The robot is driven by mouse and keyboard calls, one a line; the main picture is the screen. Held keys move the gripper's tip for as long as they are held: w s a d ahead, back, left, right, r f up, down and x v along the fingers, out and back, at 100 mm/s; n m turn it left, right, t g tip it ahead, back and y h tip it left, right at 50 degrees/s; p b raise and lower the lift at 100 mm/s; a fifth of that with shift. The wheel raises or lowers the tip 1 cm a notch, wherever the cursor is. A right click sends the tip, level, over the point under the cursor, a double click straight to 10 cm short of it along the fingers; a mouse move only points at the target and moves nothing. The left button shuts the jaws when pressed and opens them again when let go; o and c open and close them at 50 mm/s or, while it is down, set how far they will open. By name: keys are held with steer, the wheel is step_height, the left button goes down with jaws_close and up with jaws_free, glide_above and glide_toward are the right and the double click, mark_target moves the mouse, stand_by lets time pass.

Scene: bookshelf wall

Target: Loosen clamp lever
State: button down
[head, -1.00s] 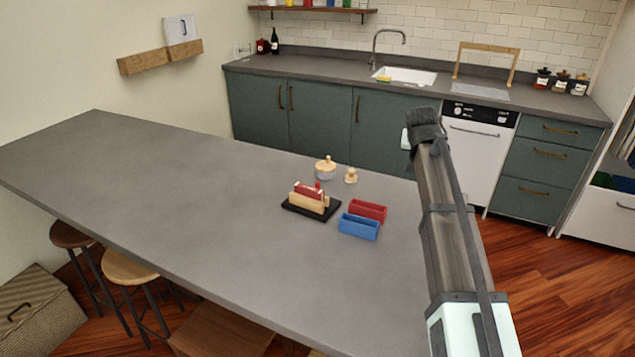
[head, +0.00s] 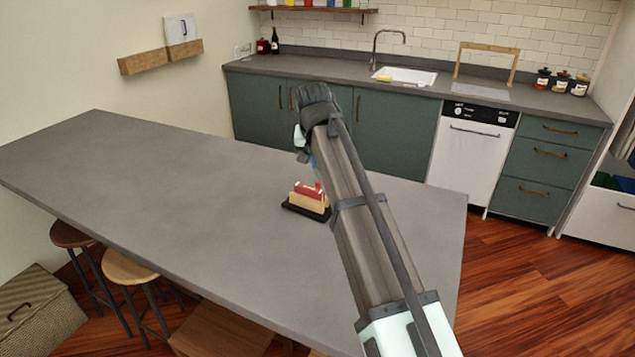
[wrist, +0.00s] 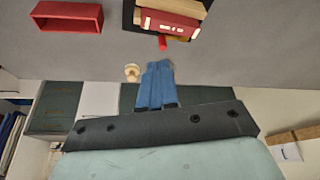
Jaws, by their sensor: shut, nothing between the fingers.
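The clamp stands on the counter, with a black base (head: 292,209), pale wooden blocks (head: 307,204) and a red part (head: 305,189) between them. A small red lever (head: 318,186) sticks up from it; in the wrist view the lever (wrist: 163,43) points toward my fingers. My gripper (wrist: 157,66) shows as two blue fingers pressed together, with nothing between them. The fingertips lie close below the lever in the wrist picture; I cannot tell whether they touch it. In the head view my arm hides most of the gripper and part of the clamp's surroundings.
In the wrist view a red open box (wrist: 68,30) and a small round wooden knob piece (wrist: 132,72) stand near the clamp. My arm hides these in the head view. The left part of the grey counter (head: 150,190) is clear.

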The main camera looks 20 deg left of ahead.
stand_by(0.3)
steer(key=shift+x, duration=5)
